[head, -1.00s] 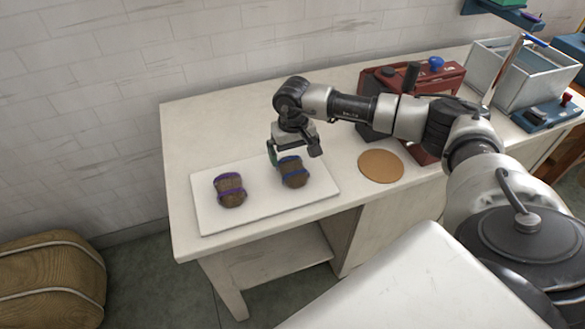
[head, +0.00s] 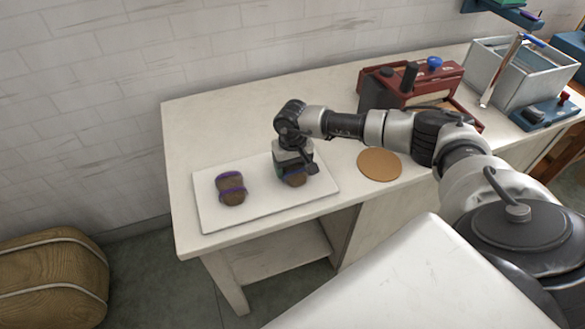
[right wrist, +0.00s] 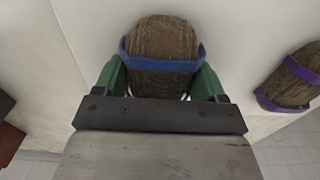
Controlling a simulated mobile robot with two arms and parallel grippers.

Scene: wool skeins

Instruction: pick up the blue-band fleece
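The blue-band fleece (right wrist: 162,50) is a brown bundle with a blue band around it. In the head view its lower part (head: 295,181) shows on the white board (head: 247,212), with the rest hidden by my right gripper (head: 293,172). My right gripper is down over it and pointing downward. In the right wrist view the green fingers of this gripper (right wrist: 161,78) stand one on each side of the fleece, close to the band ends. The gripper looks open, with no clear squeeze. My left gripper is not in view.
A purple-band fleece (head: 231,189) lies to the left on the same board and shows in the right wrist view (right wrist: 292,80). A round tan disc (head: 379,164) lies to the right. A red box (head: 440,80) and a metal bin (head: 490,62) stand farther right.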

